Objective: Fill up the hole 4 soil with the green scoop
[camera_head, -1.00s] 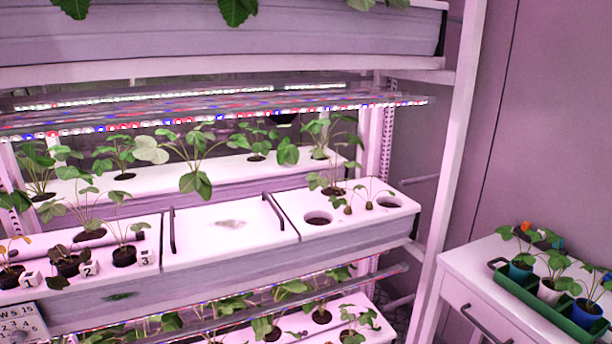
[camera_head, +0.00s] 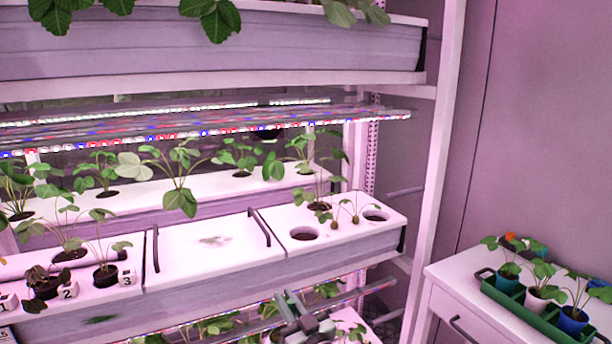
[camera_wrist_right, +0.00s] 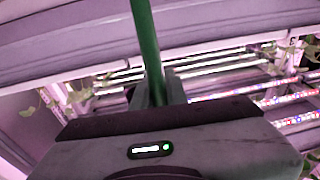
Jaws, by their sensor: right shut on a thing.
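My right gripper (camera_head: 292,300) rises into the bottom of the head view, in front of the middle trough. In the right wrist view it is shut on the green handle of the scoop (camera_wrist_right: 146,42), which points up and out of the picture. The scoop's bowl is hidden, so its contents cannot be told. On the trough's right lid are a round dark hole (camera_head: 303,234) at the front and another hole (camera_head: 376,216) at the right. Neither shows a number, so I cannot tell which is hole 4. My left gripper is not in view.
Number tags, among them 2 (camera_head: 68,291) and 3 (camera_head: 127,277), stand by plants at the left. A lid with two handles (camera_head: 205,246) covers the middle. A white side table (camera_head: 452,275) at the right bears a green tray (camera_head: 522,318) of potted plants. A light bar (camera_head: 225,120) hangs above.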

